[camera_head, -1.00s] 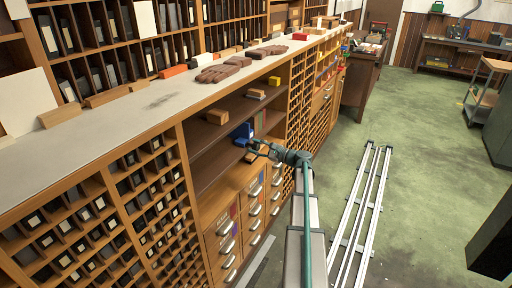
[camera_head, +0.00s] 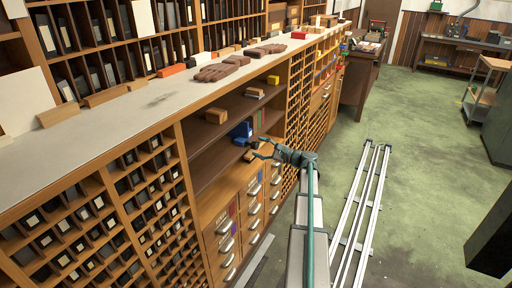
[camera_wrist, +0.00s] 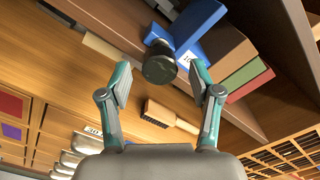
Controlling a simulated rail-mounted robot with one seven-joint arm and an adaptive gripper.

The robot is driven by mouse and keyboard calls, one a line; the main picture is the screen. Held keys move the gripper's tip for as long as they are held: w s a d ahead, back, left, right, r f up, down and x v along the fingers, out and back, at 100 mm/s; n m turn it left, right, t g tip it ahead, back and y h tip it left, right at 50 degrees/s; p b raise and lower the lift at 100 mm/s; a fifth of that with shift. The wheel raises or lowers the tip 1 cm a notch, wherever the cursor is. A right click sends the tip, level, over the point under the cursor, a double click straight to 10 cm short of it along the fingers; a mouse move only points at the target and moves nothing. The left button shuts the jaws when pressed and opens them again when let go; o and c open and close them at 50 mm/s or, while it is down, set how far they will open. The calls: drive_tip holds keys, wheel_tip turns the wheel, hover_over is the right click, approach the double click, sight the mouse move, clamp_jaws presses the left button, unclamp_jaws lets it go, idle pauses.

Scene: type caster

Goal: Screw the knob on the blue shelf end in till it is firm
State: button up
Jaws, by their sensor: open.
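The blue shelf end (camera_head: 240,130) stands on the open shelf. In the wrist view the blue shelf end (camera_wrist: 157,33) is at the top middle, beside a row of books. Its dark round knob (camera_wrist: 160,66) faces me, in line with the space between my fingertips. My gripper (camera_wrist: 160,80) is open, one finger on each side of the knob, with visible gaps and no contact that I can see. In the head view my gripper (camera_head: 258,148) is in front of the shelf opening. How far the knob is screwed in cannot be told.
Blue, brown and green books (camera_wrist: 215,45) stand right of the shelf end. A wooden brush (camera_wrist: 170,115) lies below the knob on the shelf. Drawers with metal handles (camera_head: 227,226) are underneath. A pigeonhole grid (camera_head: 300,105) is to the right. The green floor is open around the rails (camera_head: 362,200).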

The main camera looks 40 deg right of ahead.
drive_tip(key=v, duration=0.9)
drive_tip(key=shift+s, duration=0.2)
drive_tip(key=s+a+f+n+g, duration=0.4)
drive_tip(key=a+f+g, duration=0.1)
drive_tip(key=a+f, duration=0.5)
drive_tip(key=s+a+f+n+g+h+p, duration=0.1)
drive_tip(key=s+a+f+n+g, duration=0.35)
drive_tip(key=a+f, duration=0.6)
drive_tip(key=s+a+f+n+g, duration=0.35)
drive_tip(key=a+f, duration=0.35)
drive_tip(key=f, duration=0.6)
drive_tip(key=s+a+f+n+g+h+p, duration=0.1)
drive_tip(key=s+a+f+n+g+h, duration=0.2)
drive_tip(key=s+a, duration=0.8)
drive_tip(key=s+a+f+n+g+h, duration=0.2)
drive_tip(key=s+a+f+n+g, duration=0.4)
drive_tip(key=s+a, duration=0.5)
drive_tip(key=s+n+g, duration=0.1)
drive_tip(key=s+n, duration=0.1)
drive_tip(key=s, duration=0.5)
drive_tip(key=shift+s+a+f+h+p, duration=0.3)
drive_tip(key=shift+s+f+h+p, duration=0.05)
drive_tip(key=shift+s+h, duration=0.05)
